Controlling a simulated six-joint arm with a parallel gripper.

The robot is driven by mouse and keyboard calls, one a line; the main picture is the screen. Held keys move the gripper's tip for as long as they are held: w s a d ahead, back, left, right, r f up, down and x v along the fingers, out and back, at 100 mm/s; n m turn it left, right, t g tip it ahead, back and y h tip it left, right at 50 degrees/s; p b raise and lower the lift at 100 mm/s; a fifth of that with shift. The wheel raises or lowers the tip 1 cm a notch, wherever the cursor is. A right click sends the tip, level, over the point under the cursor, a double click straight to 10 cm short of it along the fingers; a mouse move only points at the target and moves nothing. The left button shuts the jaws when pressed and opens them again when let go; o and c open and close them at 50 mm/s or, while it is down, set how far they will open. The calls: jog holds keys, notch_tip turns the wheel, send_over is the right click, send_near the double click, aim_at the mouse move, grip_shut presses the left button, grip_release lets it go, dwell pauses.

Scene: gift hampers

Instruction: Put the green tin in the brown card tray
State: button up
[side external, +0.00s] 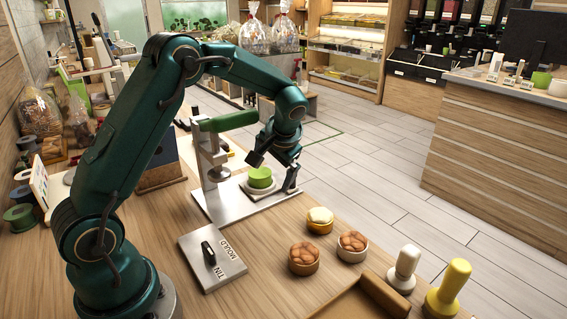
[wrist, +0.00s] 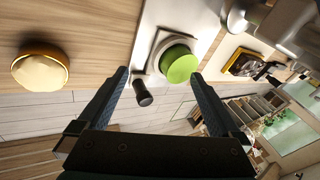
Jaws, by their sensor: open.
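The green tin (side external: 260,177) stands on a round pale seat on the metal base plate of a press. It also shows in the wrist view (wrist: 181,66), close to the right fingertip. My gripper (side external: 273,170) is open, with one finger on each side of the tin's area and nothing held. In the wrist view the gap between my fingertips (wrist: 160,76) lies just short of the tin, with the tin toward the right finger. The brown card tray (side external: 385,297) is at the bottom edge of the side view, mostly cut off; its inside is largely hidden.
The press (side external: 209,165) with its green lever stands left of the tin. A dark knob (wrist: 143,97) sits close to the tin. Filled round tins (side external: 304,258) and two stampers (side external: 404,268) stand in front. A plate marked TIN MOULD (side external: 212,260) lies at left.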

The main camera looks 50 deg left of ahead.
notch_tip(320, 180, up, 2)
jog(key=w+n+h, duration=0.1)
jog(key=w+n, duration=0.1)
jog(key=n, duration=0.2)
jog(key=n+h, duration=0.1)
jog(key=n, duration=0.6)
send_over(260, 172)
jog(key=d, duration=0.2)
jog(key=shift+s+f, duration=0.15)
jog(key=shift+s, duration=0.2)
jog(key=shift+a+f, duration=0.2)
jog(key=shift+f, duration=0.1)
jog(key=shift+x, duration=2.3)
jog(key=shift+d, duration=0.15)
jog(key=c, duration=1.5)
